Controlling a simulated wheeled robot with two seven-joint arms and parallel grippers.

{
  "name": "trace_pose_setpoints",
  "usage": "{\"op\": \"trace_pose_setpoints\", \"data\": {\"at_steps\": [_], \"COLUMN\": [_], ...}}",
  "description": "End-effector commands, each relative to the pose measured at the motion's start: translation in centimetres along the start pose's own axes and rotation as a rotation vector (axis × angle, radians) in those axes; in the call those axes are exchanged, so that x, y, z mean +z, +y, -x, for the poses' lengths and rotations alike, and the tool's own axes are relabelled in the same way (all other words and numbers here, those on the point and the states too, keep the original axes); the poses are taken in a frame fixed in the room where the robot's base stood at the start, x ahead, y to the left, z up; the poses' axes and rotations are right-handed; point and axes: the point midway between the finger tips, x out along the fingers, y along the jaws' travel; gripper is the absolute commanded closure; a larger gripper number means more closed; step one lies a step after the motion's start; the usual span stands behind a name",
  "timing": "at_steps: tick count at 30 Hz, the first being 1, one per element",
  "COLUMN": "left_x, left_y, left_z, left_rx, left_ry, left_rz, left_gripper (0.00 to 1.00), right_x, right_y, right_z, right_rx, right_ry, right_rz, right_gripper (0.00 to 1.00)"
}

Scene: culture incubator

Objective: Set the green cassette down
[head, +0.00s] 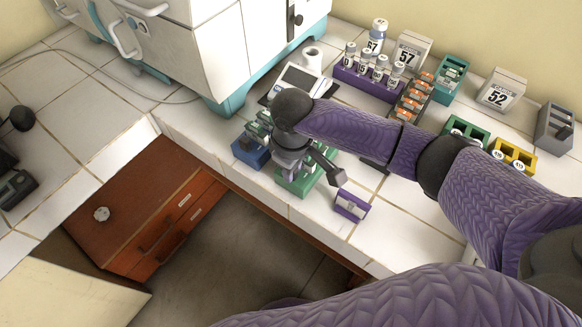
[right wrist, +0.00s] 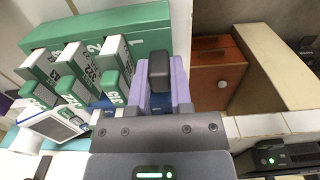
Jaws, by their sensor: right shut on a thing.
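My right gripper (head: 325,170) is low over the front of the bench, beside a green rack (head: 297,182) and just above a small purple rack (head: 352,205). It is shut on the green cassette, which is mostly hidden by the gripper and arm. The green rack (right wrist: 120,30) is behind, with several white cassettes with green ends (right wrist: 75,65) nearby. I cannot tell whether the held cassette touches a rack. My left gripper is not in view.
A blue rack (head: 250,152) stands left of the green one. Behind are a balance (head: 305,80), a long purple vial rack (head: 365,83) and several more racks and boxes. The bench's front edge is close, above brown drawers (head: 165,225). Clear tiles lie right of the purple rack.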

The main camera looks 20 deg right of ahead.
Motion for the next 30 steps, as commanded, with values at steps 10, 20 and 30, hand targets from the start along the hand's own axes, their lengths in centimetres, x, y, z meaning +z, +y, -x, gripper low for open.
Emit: {"op": "trace_pose_setpoints", "data": {"at_steps": [10,20,30], "left_x": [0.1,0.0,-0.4], "left_y": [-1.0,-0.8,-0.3], "left_z": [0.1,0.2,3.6], "left_rx": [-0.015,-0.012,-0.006], "left_ry": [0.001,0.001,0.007], "left_rz": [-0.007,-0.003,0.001], "left_gripper": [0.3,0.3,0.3], "right_x": [0.0,0.0,-0.1], "right_y": [0.0,0.0,0.1], "right_z": [0.0,0.3,9.2], "right_rx": [0.0,0.001,0.002], "right_ry": [0.001,0.001,0.005], "right_rz": [0.0,0.0,0.001], "right_gripper": [0.51,0.39,0.39]}}
